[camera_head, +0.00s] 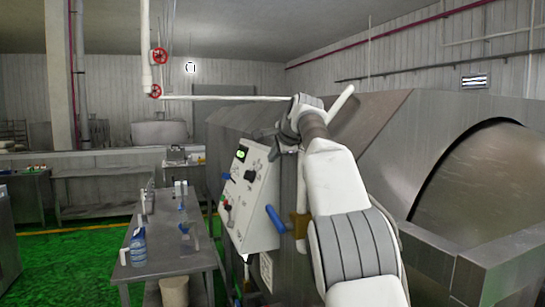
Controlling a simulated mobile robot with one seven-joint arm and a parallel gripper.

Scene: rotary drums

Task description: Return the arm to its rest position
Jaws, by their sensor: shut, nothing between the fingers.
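My white and grey arm (335,180) rises from the bottom right and reaches forward, raised in front of the large metal drum machine. My gripper (264,134) is small and dark at the far end of the arm, near the top edge of the control panel (262,205). It is shut and holds nothing that I can see. I cannot tell whether it touches the panel. The panel has a green display (241,154), dark knobs and a red button.
The drum machine (385,125) fills the right side, its curved opening (485,185) at far right. A blue handle (275,218) sticks out by the panel. A metal table (165,255) with a blue bottle (138,247) stands left of it. Green floor (65,265) is open at left.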

